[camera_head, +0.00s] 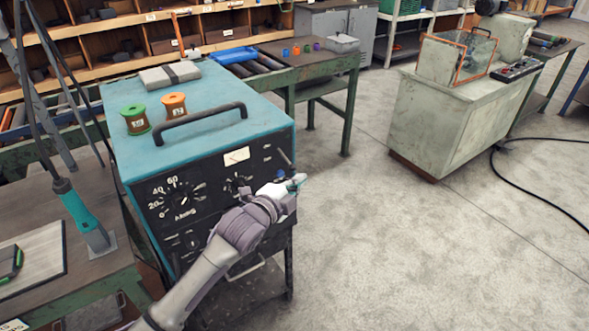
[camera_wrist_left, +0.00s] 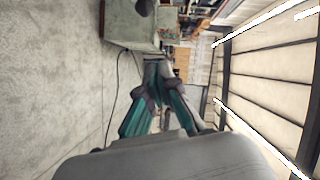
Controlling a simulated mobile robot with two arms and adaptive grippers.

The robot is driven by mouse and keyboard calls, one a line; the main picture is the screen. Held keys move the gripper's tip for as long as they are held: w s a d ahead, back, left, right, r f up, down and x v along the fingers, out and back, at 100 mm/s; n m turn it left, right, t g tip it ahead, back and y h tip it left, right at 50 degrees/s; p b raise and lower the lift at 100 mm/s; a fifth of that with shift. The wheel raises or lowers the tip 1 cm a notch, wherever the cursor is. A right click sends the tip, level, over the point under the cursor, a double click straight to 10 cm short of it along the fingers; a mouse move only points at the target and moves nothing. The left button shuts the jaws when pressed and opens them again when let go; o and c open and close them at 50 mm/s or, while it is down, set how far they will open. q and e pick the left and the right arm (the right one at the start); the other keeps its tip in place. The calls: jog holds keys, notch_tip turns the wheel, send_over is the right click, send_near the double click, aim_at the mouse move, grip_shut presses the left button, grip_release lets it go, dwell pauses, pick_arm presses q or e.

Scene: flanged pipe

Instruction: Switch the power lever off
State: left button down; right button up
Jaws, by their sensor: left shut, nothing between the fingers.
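The blue power box (camera_head: 215,95) has a black front panel with an AMPS dial (camera_head: 182,196). A short slanted bar that looks like the power lever (camera_head: 284,156) is at the upper right of this panel; its exact setting is hard to tell. My left gripper (camera_head: 299,180) is in front of the panel's right side, just below and right of the lever, apparently apart from it. In the left wrist view, the gripper's teal fingers (camera_wrist_left: 158,68) come together at the tips with nothing between them. The lever cannot be made out there. My right gripper is not in view.
An orange spool (camera_head: 174,105), a green spool (camera_head: 136,119) and a black handle (camera_head: 200,117) are on the box top. A green-framed table (camera_head: 318,68) stands behind. The floor right of the box is free up to a grey cabinet machine (camera_head: 437,120).

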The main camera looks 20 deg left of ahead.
aim_at(286, 159)
pick_arm(q)
jog(key=w, duration=0.1)
jog(key=w+a+f+p, duration=0.1)
jog(key=w, duration=0.1)
jog(key=w+a+f, duration=0.1)
jog(key=w, duration=0.1)
jog(key=shift+a+p, duration=0.25)
jog(key=shift+p, duration=0.1)
jog(key=f+m+b, duration=0.1)
jog(key=b, duration=0.2)
jog(key=shift+w+a+f+m+t, duration=0.15)
jog(key=shift+w+f+m+t, duration=0.05)
jog(key=shift+f+m+t, duration=0.2)
